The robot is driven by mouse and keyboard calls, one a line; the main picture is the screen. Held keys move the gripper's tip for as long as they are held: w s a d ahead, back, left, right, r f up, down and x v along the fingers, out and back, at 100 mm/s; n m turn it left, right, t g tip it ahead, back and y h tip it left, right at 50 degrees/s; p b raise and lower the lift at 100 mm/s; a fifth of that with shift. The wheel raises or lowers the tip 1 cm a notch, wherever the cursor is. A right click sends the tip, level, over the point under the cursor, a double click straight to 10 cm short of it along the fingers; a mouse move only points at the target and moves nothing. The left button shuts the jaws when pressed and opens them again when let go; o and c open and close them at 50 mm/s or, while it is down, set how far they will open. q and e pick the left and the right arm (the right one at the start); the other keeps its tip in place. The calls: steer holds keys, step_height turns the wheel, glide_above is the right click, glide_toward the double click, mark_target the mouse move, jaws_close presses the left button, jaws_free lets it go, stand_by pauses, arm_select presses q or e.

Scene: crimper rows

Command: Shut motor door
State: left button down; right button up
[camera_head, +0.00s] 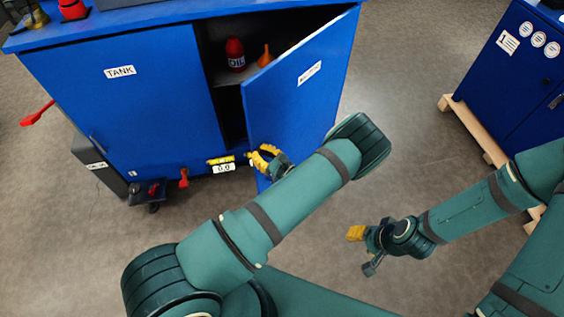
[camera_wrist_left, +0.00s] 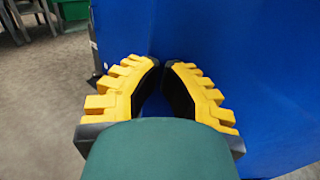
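The motor door (camera_head: 290,100) is the blue right-hand door of the cabinet. It stands ajar, its free left edge swung out and its right side at the cabinet's corner. Its white label is too small to read. My left gripper (camera_head: 263,156), with yellow fingers, is at the lower part of the door near the free edge. In the left wrist view its fingers (camera_wrist_left: 161,66) have a narrow gap between them, with blue door surface behind; I cannot tell whether they touch it. My right gripper (camera_head: 362,250) is open and empty above the floor, away from the door.
The tank door (camera_head: 130,105) on the left is closed. A red oil bottle (camera_head: 235,55) and an orange funnel (camera_head: 265,57) stand inside the opening. Another blue cabinet (camera_head: 505,75) stands at right on a wooden pallet (camera_head: 470,125). The floor between is clear.

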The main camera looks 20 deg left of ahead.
arm_select(q)
steer(key=w+a+m+t+h, duration=0.1)
steer(key=w+a+t, duration=0.1)
steer(key=w+a, duration=0.3)
steer(key=w+a+m+t+h+b, duration=0.1)
steer(key=w+a, duration=0.4)
steer(key=a, duration=0.6)
steer(key=w+a+m+t+h, duration=0.1)
steer(key=w+a+m+t, duration=0.1)
steer(key=w+a, duration=0.4)
steer(key=shift+a+m+t+h, duration=0.4)
steer(key=shift+a+t, duration=0.3)
steer(key=shift+a, duration=0.55)
arm_select(e)
steer(key=shift+w+f, duration=0.1)
steer(key=shift+f, duration=0.45)
arm_select(q)
steer(key=shift+s+d, duration=0.1)
steer(key=shift+d, duration=0.05)
